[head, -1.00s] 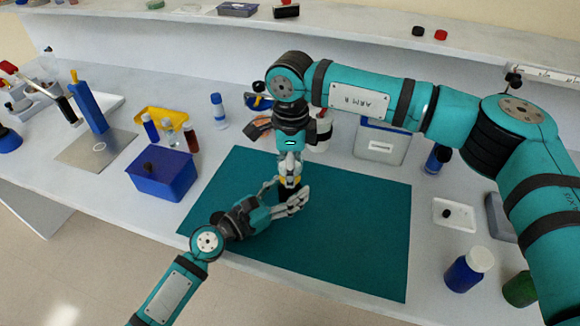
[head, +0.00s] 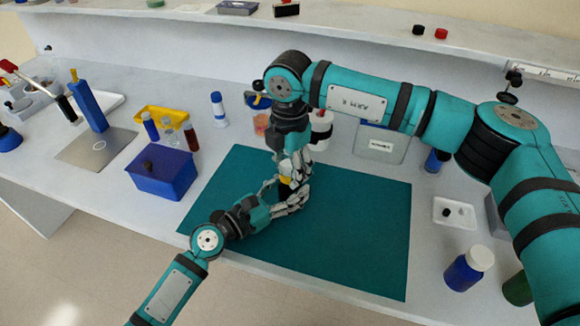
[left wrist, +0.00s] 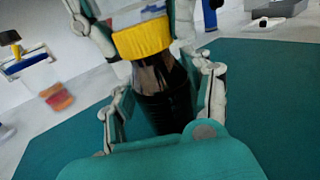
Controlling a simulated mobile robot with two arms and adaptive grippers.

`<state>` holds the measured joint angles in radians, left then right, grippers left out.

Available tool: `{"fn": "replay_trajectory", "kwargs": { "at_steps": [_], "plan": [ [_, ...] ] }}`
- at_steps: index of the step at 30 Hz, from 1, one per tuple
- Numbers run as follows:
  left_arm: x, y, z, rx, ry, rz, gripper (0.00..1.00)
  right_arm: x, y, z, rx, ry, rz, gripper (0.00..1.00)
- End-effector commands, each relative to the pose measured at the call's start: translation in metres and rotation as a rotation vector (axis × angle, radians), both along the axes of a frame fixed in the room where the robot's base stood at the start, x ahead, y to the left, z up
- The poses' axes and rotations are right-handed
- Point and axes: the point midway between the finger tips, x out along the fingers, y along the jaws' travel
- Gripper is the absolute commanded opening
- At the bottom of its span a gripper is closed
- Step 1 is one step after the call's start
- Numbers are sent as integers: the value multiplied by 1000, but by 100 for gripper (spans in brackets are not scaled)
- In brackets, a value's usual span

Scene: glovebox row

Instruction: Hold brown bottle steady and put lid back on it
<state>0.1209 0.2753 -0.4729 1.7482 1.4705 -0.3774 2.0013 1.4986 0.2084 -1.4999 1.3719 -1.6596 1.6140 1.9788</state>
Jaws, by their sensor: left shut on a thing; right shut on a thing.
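The dark brown bottle (left wrist: 165,105) stands upright over the green mat, between the fingers of my left gripper (head: 280,197), which is shut on it. In the left wrist view, the left gripper's fingers (left wrist: 163,98) are on both sides of the bottle. The yellow lid (left wrist: 143,38) is at the top of the bottle's narrowing neck, held by my right gripper (head: 293,177), which points down from above. The lid also shows as a small yellow patch in the head view (head: 285,181). Whether the lid is seated on the neck or only touching is unclear. Fingers hide most of the bottle in the head view.
The green mat (head: 350,245) is mostly clear. A blue box (head: 162,178) is to its left. A blue bottle with a white cap (head: 467,270) and a white tray (head: 455,213) are to its right.

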Motion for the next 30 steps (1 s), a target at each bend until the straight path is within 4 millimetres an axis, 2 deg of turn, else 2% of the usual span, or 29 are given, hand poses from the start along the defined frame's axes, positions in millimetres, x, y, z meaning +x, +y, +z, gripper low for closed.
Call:
{"fn": "replay_trajectory", "kwargs": {
  "at_steps": [6,13,21,30],
  "plan": [
    [0,0,-1,2,1,-1,0,1,1,1,3,-1,-471,22],
    [-1,0,-1,2,1,-1,0,-2,7,-1,9,3,-874,22],
    [-1,-2,-1,2,3,-5,0,-1,4,0,8,4,-1090,22],
    [-2,-2,-2,2,2,-5,0,1,1,1,6,1,-1116,22]
  ]
}}
